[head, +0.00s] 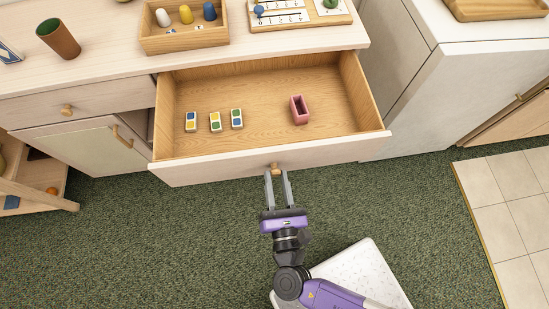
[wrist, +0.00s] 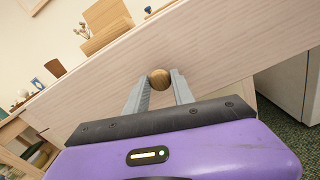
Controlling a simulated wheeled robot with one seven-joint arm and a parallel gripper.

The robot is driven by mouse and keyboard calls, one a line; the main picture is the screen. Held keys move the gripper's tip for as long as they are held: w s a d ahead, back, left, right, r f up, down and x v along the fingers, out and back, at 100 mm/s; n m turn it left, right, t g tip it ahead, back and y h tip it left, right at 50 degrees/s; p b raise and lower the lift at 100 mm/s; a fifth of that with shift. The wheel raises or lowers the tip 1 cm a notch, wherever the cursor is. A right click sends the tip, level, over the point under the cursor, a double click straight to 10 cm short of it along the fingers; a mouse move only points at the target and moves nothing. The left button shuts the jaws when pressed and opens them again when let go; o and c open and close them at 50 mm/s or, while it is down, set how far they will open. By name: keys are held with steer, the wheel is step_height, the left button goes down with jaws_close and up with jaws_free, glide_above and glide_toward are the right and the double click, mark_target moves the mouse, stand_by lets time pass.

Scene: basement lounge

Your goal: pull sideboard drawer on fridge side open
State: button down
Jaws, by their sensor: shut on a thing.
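The sideboard drawer (head: 265,159) next to the white fridge-like cabinet (head: 450,95) stands well out from the sideboard (head: 110,60). Its round wooden knob (head: 277,169) is at the middle of the front; it also shows in the wrist view (wrist: 160,79). My gripper (head: 277,174) is shut on this knob, one finger on each side. In the wrist view my gripper (wrist: 160,84) faces the pale drawer front. Inside the drawer lie several small patterned blocks (head: 215,122) at the left and a pink open box (head: 299,110) right of the middle.
On the sideboard top are a brown cup (head: 58,38), a wooden tray with coloured pegs (head: 185,35) and a board (head: 290,13). The other drawer (head: 80,105) is shut. A low shelf (head: 35,185) stands at left. Green carpet in front is mostly clear.

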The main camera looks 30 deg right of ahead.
steer(key=shift+s+a, duration=0.1)
steer(key=shift+s, duration=0.3)
steer(key=shift+f, duration=0.1)
steer(key=c, duration=1.1)
jaws_free()
steer(key=shift+o, duration=0.2)
steer(key=v, duration=0.8)
steer(key=shift+b, duration=0.4)
